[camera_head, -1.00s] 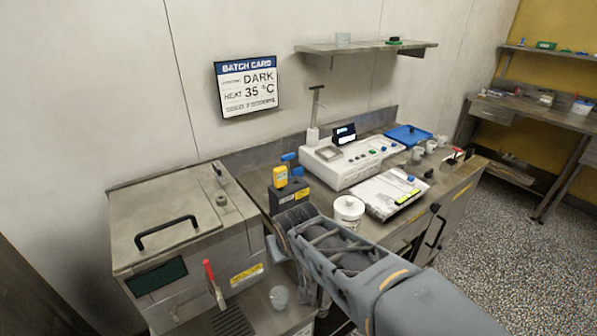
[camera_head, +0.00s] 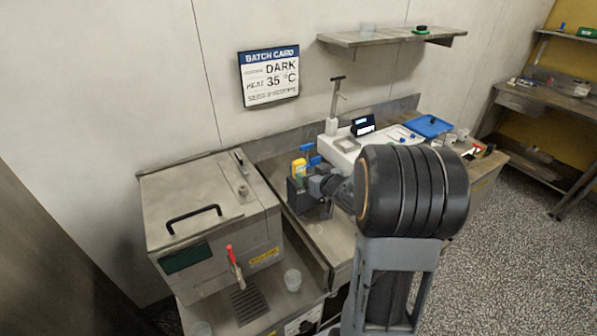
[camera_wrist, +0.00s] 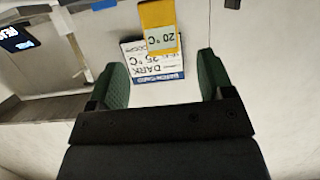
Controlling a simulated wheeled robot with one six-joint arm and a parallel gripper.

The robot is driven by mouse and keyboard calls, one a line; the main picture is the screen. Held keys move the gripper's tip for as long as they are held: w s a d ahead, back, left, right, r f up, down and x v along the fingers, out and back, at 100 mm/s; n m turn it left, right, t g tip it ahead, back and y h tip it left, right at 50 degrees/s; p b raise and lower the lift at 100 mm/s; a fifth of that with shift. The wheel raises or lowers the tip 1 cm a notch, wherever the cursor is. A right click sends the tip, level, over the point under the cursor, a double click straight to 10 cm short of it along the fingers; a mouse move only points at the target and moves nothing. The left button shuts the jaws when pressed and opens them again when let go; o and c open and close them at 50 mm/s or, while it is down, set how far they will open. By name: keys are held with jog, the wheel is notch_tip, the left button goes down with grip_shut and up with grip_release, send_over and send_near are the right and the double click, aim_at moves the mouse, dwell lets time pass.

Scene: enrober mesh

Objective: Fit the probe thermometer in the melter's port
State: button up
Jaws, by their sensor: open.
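The probe thermometer (camera_head: 298,167) is yellow and stands in a dark holder (camera_head: 296,194) beside the melter. In the wrist view its yellow body (camera_wrist: 158,14) appears upside down, with a display (camera_wrist: 161,39) reading 20 °C. My gripper (camera_wrist: 162,75) is open, its green-padded fingers on either side of the line to the thermometer, which appears beyond the tips. In the head view my gripper (camera_head: 314,186) is close to the holder, its fingertips hard to make out. The melter (camera_head: 190,195) is a steel box; a small round fitting (camera_head: 243,191), apparently the port, is on its top. The probe's stem is hidden.
The melter has a black lid handle (camera_head: 194,216) and a red-handled tap (camera_head: 232,262). A white machine (camera_head: 340,155) and a blue tray (camera_head: 428,126) are farther along the bench. The batch card (camera_head: 269,76) hangs on the wall.

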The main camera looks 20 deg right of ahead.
aim_at(301, 167)
jog(key=shift+r+p+x, duration=0.2)
jog(key=shift+p+x, duration=0.75)
jog(key=shift+x, duration=3.8)
jog(key=c, duration=1)
